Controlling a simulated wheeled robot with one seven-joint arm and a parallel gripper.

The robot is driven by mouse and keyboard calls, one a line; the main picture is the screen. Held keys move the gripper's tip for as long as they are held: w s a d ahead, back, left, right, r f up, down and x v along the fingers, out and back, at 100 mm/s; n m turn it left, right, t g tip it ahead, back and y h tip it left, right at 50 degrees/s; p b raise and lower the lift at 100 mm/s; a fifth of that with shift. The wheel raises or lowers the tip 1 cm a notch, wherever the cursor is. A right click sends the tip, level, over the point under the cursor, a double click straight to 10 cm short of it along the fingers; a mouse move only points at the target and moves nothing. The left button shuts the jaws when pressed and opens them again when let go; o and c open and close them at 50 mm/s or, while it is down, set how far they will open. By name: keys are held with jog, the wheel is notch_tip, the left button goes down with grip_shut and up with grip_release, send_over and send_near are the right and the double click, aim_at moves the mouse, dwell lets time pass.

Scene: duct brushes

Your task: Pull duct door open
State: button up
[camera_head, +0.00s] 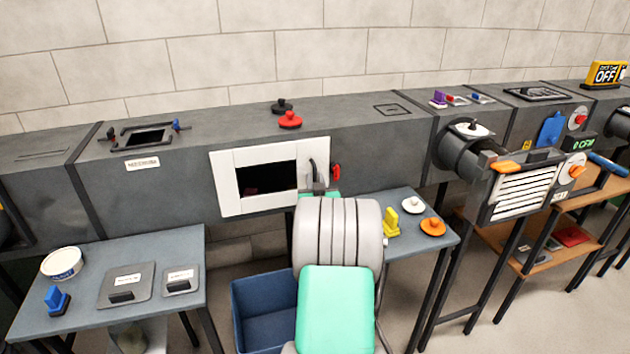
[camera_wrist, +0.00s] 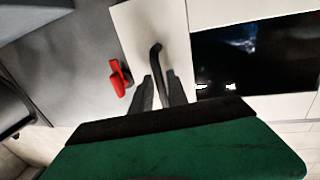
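The duct door is a white-framed panel (camera_head: 228,196) with a dark glossy window (camera_head: 268,178), and it looks flush with the grey duct wall. The window also shows in the wrist view (camera_wrist: 255,58). A black curved handle (camera_wrist: 157,62) stands out from the white right side of the door. A red latch (camera_head: 336,171) sits beside that edge, and it also shows in the wrist view (camera_wrist: 120,78). My gripper (camera_wrist: 160,85) has one finger on each side of the handle, with narrow gaps showing. In the head view my arm hides most of the gripper.
Grey tables stand left (camera_head: 90,325) and right (camera_head: 375,203) below the duct. A blue bin (camera_head: 262,312) is on the floor between them. Red (camera_head: 290,120) and black knobs (camera_head: 282,106) sit on top of the duct. Yellow (camera_head: 391,222) and orange (camera_head: 432,227) items lie on the right table.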

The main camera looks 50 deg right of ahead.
jog(key=shift+w+d, duration=0.1)
grip_shut()
dwell(1.4)
